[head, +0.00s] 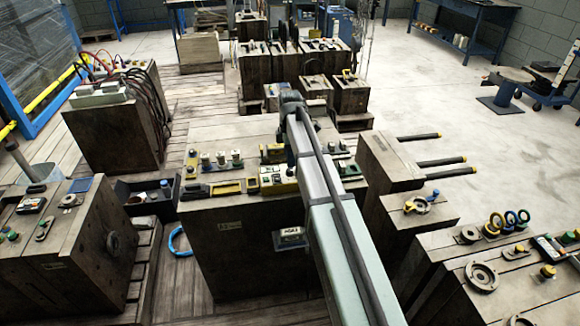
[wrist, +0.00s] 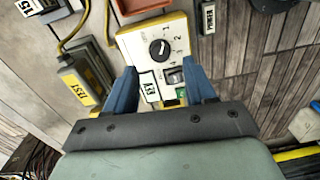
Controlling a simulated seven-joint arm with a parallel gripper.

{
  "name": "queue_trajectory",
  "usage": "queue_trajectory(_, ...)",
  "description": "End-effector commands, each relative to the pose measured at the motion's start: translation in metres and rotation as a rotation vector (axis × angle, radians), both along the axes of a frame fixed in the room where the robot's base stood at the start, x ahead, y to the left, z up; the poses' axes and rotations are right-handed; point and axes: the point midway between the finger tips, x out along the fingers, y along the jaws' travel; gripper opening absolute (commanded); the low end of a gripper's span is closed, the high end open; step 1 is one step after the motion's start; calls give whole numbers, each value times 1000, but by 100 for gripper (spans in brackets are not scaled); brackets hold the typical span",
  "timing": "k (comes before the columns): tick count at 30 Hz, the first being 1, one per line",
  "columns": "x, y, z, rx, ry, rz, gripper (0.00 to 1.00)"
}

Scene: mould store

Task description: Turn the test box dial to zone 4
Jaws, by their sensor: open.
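The test box (wrist: 141,41) is a pale panel with yellow edges in the wrist view. Its black round dial (wrist: 159,48) has numerals 1 to 4 around its right side, with 4 at the lower right. Which numeral the dial's mark points to is too small to tell. A black switch and a small green part sit below the dial. My gripper (wrist: 159,68) is open, its two blue fingers apart on either side of the panel's lower part, short of the dial, with nothing between them gripped. In the head view my arm largely hides the gripper.
A grey box with a yellow TEST1 tag (wrist: 76,85) and a cable lies left of the panel. A POWER label (wrist: 208,18) is at its right.

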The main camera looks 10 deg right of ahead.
Motion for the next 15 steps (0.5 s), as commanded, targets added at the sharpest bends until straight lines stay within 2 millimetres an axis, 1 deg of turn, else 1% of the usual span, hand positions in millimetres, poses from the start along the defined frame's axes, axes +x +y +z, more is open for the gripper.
queue_trajectory(1,-1,0,-8,0,1,0,55)
queue_trajectory(3,-1,0,-19,0,1,0,55)
queue_trajectory(6,-1,0,-30,0,0,0,55)
queue_trajectory(10,-1,0,-42,0,0,0,55)
queue_trajectory(15,-1,0,-49,0,0,0,55)
